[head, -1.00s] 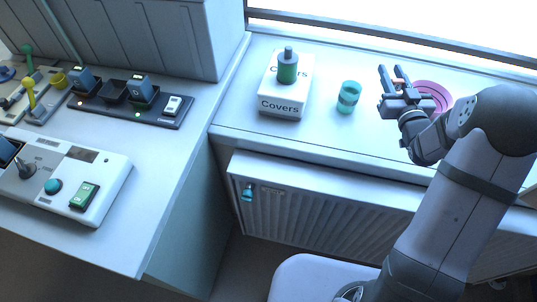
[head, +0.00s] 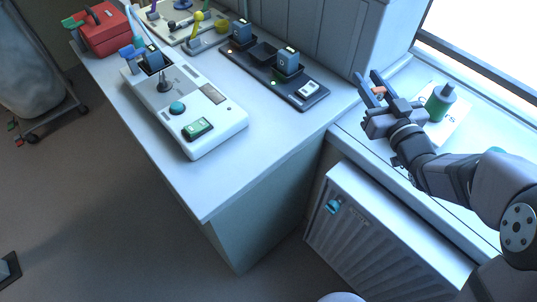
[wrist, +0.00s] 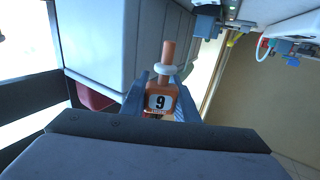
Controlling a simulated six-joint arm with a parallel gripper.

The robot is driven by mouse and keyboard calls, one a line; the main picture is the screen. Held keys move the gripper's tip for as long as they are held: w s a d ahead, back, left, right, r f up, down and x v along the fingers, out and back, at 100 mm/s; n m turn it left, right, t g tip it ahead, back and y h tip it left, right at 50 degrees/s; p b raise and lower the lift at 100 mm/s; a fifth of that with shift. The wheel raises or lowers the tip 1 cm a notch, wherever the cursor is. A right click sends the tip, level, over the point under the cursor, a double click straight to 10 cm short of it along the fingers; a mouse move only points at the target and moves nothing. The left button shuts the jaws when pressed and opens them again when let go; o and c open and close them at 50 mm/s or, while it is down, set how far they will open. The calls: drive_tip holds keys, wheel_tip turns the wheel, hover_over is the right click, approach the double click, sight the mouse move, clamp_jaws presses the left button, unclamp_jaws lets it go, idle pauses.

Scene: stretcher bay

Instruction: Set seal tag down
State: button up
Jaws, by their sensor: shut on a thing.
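The seal tag is orange with a white label reading 9. It shows upright in the wrist view (wrist: 160,100), with a peg-like stem and a pale ring above its label. My gripper (wrist: 160,94) is shut on it, with a dark blue-grey finger on either side. In the head view, my gripper (head: 369,80) is in the air at the right, over the corner between the desk and the window sill. Only a small orange part of the tag (head: 379,91) shows between the fingers there.
A black rack (head: 266,77) with blue blocks and a white control box (head: 216,115) stand on the desk. Bare desk top (head: 270,135) lies between them and the front edge. A green bottle (head: 440,104) stands on the white Covers box, close right of my gripper.

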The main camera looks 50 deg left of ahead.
drive_tip(key=s+a+r+n+g+y+b, duration=0.1)
drive_tip(key=s+a+n+g, duration=0.2)
drive_tip(key=s+a, duration=0.7)
drive_tip(key=s+g, duration=0.2)
drive_tip(key=s, duration=0.1)
drive_tip(key=shift+s+a+r+y, duration=0.15)
drive_tip(key=shift+s+a+y, duration=0.2)
drive_tip(key=shift+s+y, duration=0.05)
drive_tip(key=s+a+n+g, duration=0.1)
drive_tip(key=s+a, duration=0.1)
drive_tip(key=s, duration=0.3)
drive_tip(key=s+a+r+n+g+b, duration=0.1)
drive_tip(key=s+a+g, duration=0.1)
drive_tip(key=s, duration=0.3)
drive_tip(key=s+a+n+g, duration=0.1)
drive_tip(key=s+a+g, duration=0.1)
drive_tip(key=s, duration=0.3)
drive_tip(key=shift+s+r+n, duration=0.3)
drive_tip(key=shift+s, duration=0.1)
drive_tip(key=t, duration=0.1)
hover_over(236, 146)
drive_tip(key=shift+m, duration=0.4)
drive_tip(key=shift+f, duration=6.55)
drive_tip(key=shift+f, duration=0.1)
drive_tip(key=shift+f, duration=0.15)
drive_tip(key=o, duration=1)
